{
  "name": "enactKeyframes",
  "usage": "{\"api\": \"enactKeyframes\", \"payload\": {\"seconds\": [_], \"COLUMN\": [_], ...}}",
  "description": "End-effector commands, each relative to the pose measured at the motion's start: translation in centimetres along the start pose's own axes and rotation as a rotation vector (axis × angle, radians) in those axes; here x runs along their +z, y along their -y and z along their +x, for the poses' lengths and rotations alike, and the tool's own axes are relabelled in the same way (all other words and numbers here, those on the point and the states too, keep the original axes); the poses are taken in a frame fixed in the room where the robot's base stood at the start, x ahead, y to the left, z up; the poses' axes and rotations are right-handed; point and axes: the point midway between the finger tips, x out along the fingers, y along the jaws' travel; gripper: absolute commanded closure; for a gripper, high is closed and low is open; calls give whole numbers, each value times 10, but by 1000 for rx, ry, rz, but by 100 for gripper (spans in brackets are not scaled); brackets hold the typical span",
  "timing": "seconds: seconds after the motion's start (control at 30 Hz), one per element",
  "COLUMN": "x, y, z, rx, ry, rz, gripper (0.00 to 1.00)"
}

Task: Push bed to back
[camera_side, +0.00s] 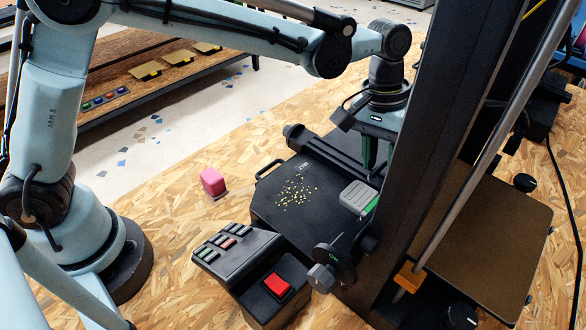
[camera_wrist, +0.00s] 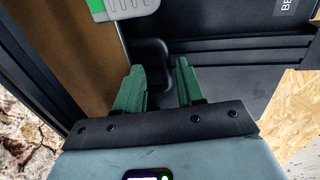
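The bed (camera_side: 290,215) is a flat black plate with yellow specks and a handle on its left edge, in the side view. In the wrist view, a dark surface at the upper right carries a partly cut-off label starting "BE" (camera_wrist: 288,8). My gripper (camera_side: 376,160) hangs over the far side of the bed, beside the dark column. Its green fingers are apart in the wrist view (camera_wrist: 160,68). The column partly hides this area in the side view.
A grey pad with a green stripe (camera_side: 357,196) sits on the bed. The dark column (camera_side: 420,150) stands close to my gripper. A brown plate (camera_side: 490,240) is right of it. A button panel with a red button (camera_side: 278,285) is in front. A pink block (camera_side: 212,181) lies left.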

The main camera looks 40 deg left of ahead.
Motion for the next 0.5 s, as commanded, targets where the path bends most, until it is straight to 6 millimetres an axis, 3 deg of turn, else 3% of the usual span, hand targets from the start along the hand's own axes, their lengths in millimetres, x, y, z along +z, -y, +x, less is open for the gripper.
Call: {"api": "enactKeyframes", "payload": {"seconds": [0.27, 0.5], "x": [0, 0], "y": [2, 2], "z": [-4, -36], "rx": [-3, -3], "ry": [0, 0], "rz": [-1, -2], "gripper": [62, 62]}}
